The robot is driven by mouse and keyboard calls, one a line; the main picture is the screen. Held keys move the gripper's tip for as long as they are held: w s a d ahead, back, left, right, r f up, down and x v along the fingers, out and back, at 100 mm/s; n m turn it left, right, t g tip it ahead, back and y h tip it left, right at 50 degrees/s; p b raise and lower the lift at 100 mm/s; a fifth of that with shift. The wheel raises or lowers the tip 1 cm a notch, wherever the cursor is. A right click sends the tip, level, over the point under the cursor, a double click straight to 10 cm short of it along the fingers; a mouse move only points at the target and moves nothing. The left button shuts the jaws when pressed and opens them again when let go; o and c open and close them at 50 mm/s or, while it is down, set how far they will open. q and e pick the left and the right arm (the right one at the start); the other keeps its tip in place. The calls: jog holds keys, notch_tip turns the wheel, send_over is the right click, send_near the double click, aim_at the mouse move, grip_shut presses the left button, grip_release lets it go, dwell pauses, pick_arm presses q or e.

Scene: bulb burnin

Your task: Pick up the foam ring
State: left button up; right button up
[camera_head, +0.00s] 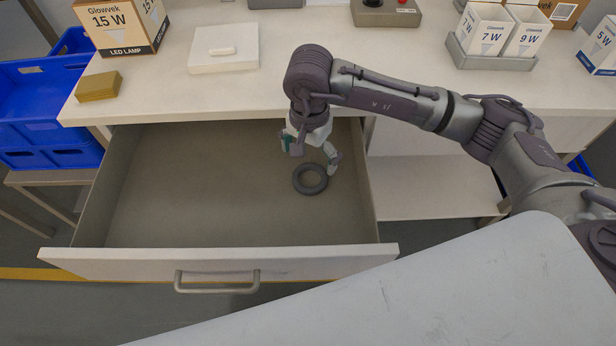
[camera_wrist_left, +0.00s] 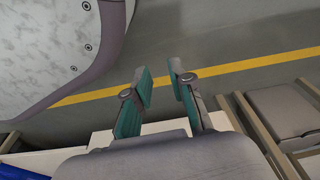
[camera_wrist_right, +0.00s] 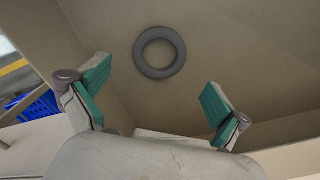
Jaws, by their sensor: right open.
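The foam ring (camera_head: 297,180) is dark grey and lies flat on the floor of the open drawer (camera_head: 180,200), toward its right side. In the right wrist view the ring (camera_wrist_right: 138,53) shows whole, beyond the fingertips and between them. My right gripper (camera_head: 312,152) reaches down into the drawer just behind the ring, apart from it. Its teal-padded fingers (camera_wrist_right: 157,93) are spread wide with nothing between them. My left gripper (camera_wrist_left: 160,86) shows only in its wrist view, pointing over the floor, its fingers apart and empty.
The drawer front with its handle (camera_head: 217,282) is pulled out below the bench top (camera_head: 180,95). On the bench are a lamp box (camera_head: 120,27), a yellow block (camera_head: 98,86), a white pad (camera_head: 222,60) and a tray with boxes (camera_head: 490,60). The drawer's left part is bare.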

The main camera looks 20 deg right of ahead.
aim_at(308, 183)
jog(key=f, duration=0.7)
jog(key=shift+a+f, duration=0.2)
jog(key=shift+f, duration=0.05)
jog(key=c, duration=0.5)
